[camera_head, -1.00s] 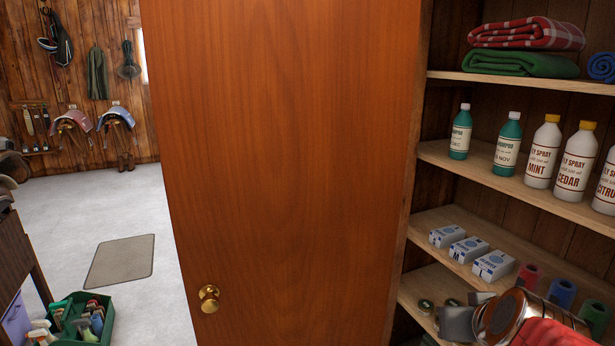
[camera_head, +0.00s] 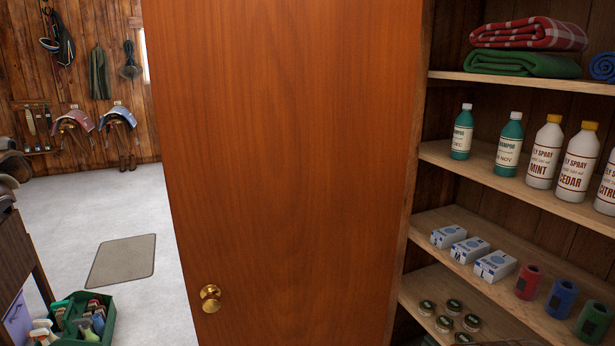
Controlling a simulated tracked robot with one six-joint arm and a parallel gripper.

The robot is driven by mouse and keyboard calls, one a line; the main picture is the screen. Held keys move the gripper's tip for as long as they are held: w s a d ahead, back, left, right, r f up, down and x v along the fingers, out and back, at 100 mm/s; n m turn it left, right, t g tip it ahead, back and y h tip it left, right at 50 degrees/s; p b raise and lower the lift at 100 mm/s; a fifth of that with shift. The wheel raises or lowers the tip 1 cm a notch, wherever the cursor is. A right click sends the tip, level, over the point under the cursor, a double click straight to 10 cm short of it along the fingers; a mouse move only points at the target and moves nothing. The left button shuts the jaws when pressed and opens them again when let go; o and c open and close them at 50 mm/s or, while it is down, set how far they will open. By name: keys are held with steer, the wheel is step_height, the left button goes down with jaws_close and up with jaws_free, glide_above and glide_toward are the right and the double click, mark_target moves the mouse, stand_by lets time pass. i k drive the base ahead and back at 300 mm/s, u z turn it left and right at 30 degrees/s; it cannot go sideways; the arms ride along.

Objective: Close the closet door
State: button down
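The closet door (camera_head: 290,150) is a reddish-brown wooden panel that stands open, filling the middle of the view. A round brass knob (camera_head: 210,297) sits low near its left edge. The closet (camera_head: 408,225) is to the right of the door, with its shelves exposed. My gripper is not in view now.
The shelves hold folded blankets (camera_head: 527,50), several bottles (camera_head: 545,152), small boxes (camera_head: 470,249), coloured rolls (camera_head: 561,298) and small tins (camera_head: 453,306). A green caddy (camera_head: 98,328) stands on the floor at lower left. A grey mat (camera_head: 122,261) lies on open floor.

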mark_target(283, 127)
steer(key=k, duration=0.5)
steer(key=u, duration=1.55)
steer(key=i, duration=2.25)
